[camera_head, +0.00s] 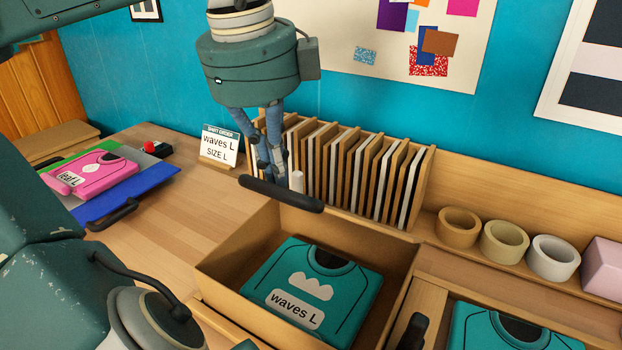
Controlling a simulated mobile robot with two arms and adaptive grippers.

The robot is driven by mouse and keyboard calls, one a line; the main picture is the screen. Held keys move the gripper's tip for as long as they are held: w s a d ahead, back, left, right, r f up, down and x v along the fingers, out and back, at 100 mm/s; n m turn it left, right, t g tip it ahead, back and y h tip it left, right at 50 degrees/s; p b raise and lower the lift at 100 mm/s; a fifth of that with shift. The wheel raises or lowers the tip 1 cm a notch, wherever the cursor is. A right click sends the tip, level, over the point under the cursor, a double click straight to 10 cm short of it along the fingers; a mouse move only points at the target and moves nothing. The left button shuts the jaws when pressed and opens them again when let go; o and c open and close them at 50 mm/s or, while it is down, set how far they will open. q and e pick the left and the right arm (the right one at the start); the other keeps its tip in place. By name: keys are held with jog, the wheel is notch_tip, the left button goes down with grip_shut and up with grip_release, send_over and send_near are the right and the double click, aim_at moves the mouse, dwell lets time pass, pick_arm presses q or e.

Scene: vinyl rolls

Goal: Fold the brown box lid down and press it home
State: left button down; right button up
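The brown box (228,268) stands open-topped on the table in the middle of the view. A folded teal shirt (338,272) labelled "waves L" lies inside it. I cannot clearly make out the box's lid. A dark bar (262,190) runs above the box's far edge; I cannot tell what it is fixed to. My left gripper (268,165) points down just behind that bar, over the far side of the box. Its fingers look close together, with the tips partly hidden, and I cannot tell whether they hold anything. My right gripper does not show.
A rack of upright panels (390,185) stands close behind the box. Tape rolls (505,242) sit on the right shelf. A second teal shirt (475,330) lies at the lower right. A pink shirt (97,178) lies on a blue board (150,182) at left. Table between is clear.

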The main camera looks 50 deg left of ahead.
aim_at(268, 189)
pick_arm(q)
jog(key=shift+s+a+f+b, duration=0.15)
jog(key=shift+s+f+b, duration=0.3)
jog(key=shift+f, duration=0.25)
jog(key=shift+s+f+b, duration=0.2)
jog(key=shift+b, duration=0.1)
jog(key=shift+s+d+f+b, duration=0.25)
jog(key=shift+d+f+b, duration=0.1)
jog(key=shift+b, duration=0.15)
jog(key=s+f+b, duration=0.1)
jog(key=s+d+f+b, duration=0.1)
jog(key=b, duration=0.1)
jog(key=s+f+b, duration=0.1)
jog(key=shift+s+d+f, duration=0.15)
jog(key=shift+s, duration=0.15)
jog(key=shift+f+b, duration=0.1)
jog(key=shift+b, duration=0.2)
